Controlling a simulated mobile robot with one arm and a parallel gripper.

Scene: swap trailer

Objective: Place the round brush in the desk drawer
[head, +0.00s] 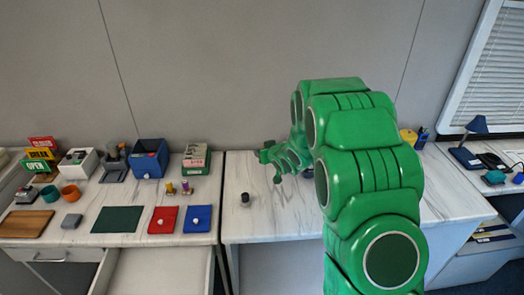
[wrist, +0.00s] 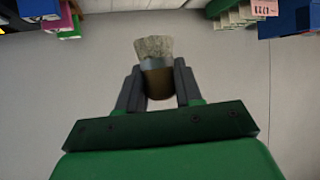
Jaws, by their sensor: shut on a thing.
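The round brush (wrist: 155,66) is between my gripper's two dark fingers (wrist: 159,86) in the wrist view. It has pale bristles, a metal band and a brown handle, with the bristles pointing away from my palm. My gripper is shut on it. In the head view my green gripper (head: 268,158) is above the back of the right-hand desk, and I cannot make out the brush there. A desk drawer (head: 155,272) stands pulled open at the bottom, under the left desk; the part of its inside in view looks empty.
The left desk holds a green mat (head: 117,219), red (head: 163,220) and blue (head: 197,219) knobbed plates, a blue box (head: 149,158) and cups. A small dark-knobbed item (head: 245,199) stands on the right desk (head: 285,222). A blue lamp (head: 468,145) is far right.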

